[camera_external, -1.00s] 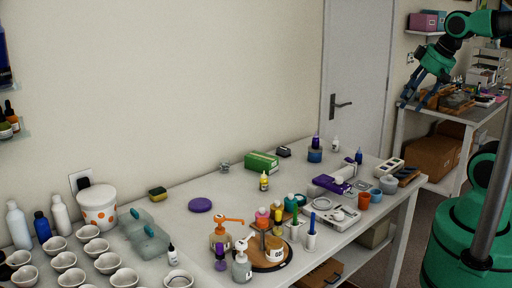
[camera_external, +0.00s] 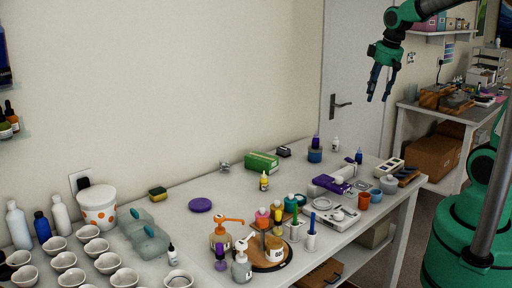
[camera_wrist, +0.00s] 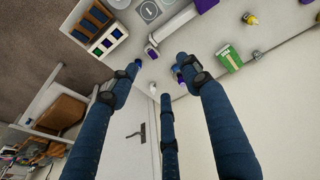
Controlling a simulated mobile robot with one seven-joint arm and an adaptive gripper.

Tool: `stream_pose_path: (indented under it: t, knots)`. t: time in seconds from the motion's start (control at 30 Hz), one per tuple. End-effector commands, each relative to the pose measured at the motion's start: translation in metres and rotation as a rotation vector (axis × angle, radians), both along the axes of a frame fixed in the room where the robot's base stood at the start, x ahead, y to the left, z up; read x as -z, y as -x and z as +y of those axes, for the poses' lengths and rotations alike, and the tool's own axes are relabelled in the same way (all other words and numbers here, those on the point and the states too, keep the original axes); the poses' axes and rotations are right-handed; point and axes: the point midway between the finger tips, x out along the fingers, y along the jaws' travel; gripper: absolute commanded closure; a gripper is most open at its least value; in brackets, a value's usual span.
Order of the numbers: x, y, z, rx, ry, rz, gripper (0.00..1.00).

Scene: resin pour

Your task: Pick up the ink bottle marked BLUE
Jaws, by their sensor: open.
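Several small dropper bottles stand on the long table. A dark blue one (camera_external: 358,157) is near the far right edge. A yellow one (camera_external: 264,182) stands mid-table, also in the wrist view (camera_wrist: 251,19). A small white one (camera_external: 335,145) stands at the far end, and a purple-topped one (camera_external: 315,142) is beside it on or behind a blue jar. The markings are too small to read, so I cannot confirm which says BLUE. My gripper (camera_external: 379,84) is open and empty, high above the table's far end before the door. Its long dark fingers also show in the wrist view (camera_wrist: 160,82).
A green box (camera_external: 262,162), a purple box (camera_external: 328,184) and a white compartment tray (camera_external: 390,167) lie around the far end. Cups and pump bottles crowd the front edge. A second table (camera_external: 450,113) with boxes stands at the right. The table's middle is fairly clear.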

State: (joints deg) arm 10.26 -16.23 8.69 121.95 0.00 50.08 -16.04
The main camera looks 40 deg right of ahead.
Motion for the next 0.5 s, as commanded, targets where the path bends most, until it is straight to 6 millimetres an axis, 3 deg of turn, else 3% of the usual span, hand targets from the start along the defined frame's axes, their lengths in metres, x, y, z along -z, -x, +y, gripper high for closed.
stream_pose_path:
  t: [0.2, 0.5]
  knots:
    - [0.031, -0.044, -0.034, -0.021, 0.004, 0.064, 0.52]
    - [0.086, -0.095, -0.085, -0.055, 0.000, 0.143, 0.52]
